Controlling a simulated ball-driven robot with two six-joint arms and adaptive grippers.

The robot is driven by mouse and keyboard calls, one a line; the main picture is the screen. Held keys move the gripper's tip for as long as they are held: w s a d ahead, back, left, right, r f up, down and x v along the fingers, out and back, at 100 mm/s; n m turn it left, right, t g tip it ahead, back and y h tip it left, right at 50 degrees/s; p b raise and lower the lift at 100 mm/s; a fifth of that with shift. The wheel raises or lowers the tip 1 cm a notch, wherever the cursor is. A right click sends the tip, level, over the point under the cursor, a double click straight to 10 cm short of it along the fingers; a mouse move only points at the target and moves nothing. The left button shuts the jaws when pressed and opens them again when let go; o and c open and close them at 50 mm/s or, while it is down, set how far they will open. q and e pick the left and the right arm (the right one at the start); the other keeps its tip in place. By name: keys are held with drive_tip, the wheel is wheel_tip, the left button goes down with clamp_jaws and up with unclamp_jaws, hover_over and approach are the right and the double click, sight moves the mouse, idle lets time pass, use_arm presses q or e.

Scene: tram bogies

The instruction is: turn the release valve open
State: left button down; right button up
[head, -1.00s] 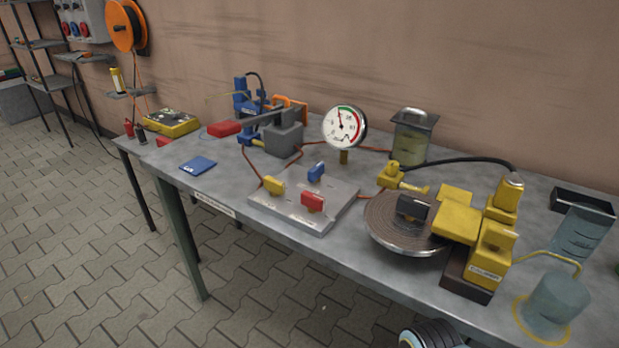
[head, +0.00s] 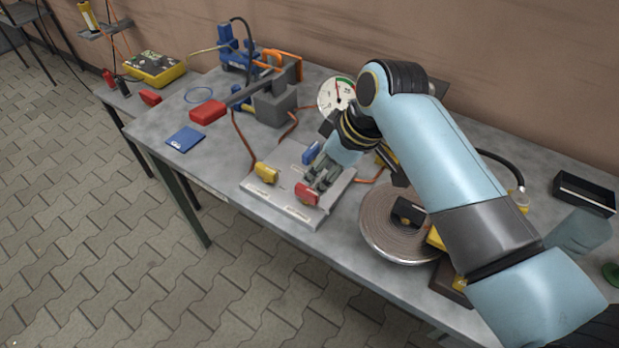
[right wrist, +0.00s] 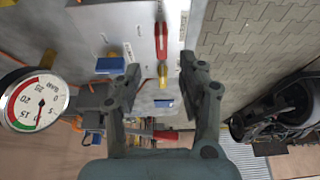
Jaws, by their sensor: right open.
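A grey valve plate (head: 292,212) on the bench carries a yellow knob (head: 266,172), a blue knob (head: 311,152) and a red knob (head: 307,194). The plate's labels are too small to read. My right gripper (head: 318,180) is open, with its fingers down at the red knob and partly covering it. In the right wrist view the red knob (right wrist: 161,38) appears between the two finger lines, just past the tips. I cannot tell whether the fingers touch it. The pressure gauge (right wrist: 36,101) also shows in the head view (head: 337,94), partly behind my arm. My left gripper is out of view.
The blue knob (right wrist: 109,65) stands close to one finger. A round, coiled disc (head: 385,228) lies right of the plate. A blue card (head: 185,138) lies on clear bench at left.

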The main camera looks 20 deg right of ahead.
sight(307, 189)
drive_tip(key=x, duration=0.4)
drive_tip(key=shift+a+r, duration=0.1)
drive_tip(key=shift+a, duration=0.25)
drive_tip(key=shift+b+x, duration=0.3)
drive_tip(key=shift+x, duration=0.65)
drive_tip(key=x, duration=0.2)
drive_tip(key=shift+w+f, duration=0.2)
drive_tip(key=shift+f, duration=0.15)
drive_tip(key=shift+w+f, duration=0.1)
drive_tip(key=shift+f, duration=0.05)
drive_tip(key=shift+c, duration=1.1)
drive_tip(key=c, duration=0.5)
clamp_jaws()
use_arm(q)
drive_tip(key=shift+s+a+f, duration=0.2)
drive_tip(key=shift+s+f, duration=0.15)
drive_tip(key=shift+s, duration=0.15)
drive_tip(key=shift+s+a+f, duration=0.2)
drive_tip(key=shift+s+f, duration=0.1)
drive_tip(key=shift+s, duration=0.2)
